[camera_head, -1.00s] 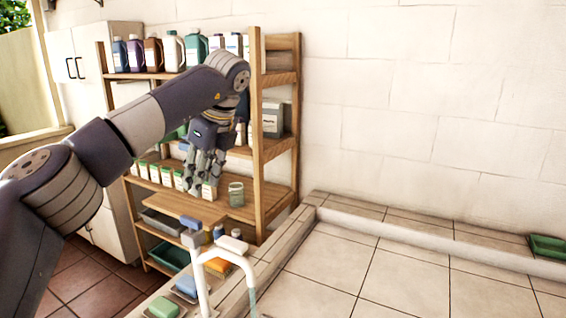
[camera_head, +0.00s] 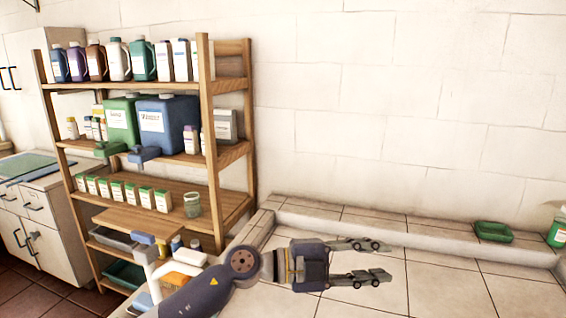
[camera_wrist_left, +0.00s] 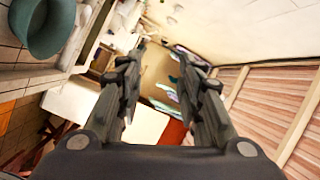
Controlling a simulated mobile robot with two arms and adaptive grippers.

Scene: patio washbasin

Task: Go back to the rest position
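My left gripper (camera_head: 384,261) is in the lower middle of the head view, in front of the tiled counter and pointing right. Its two fingers are spread apart with nothing between them. The left wrist view also shows the open fingers (camera_wrist_left: 168,75), with a gap between them and no object held. My left arm comes in from the bottom edge of the head view. My right gripper is in neither view.
A wooden shelf (camera_head: 208,130) with bottles, jugs, small boxes and a glass jar (camera_head: 192,205) stands at left. A green dish (camera_head: 493,232) and green bottle (camera_head: 557,228) are at right. A green bowl (camera_wrist_left: 45,28) shows in the wrist view.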

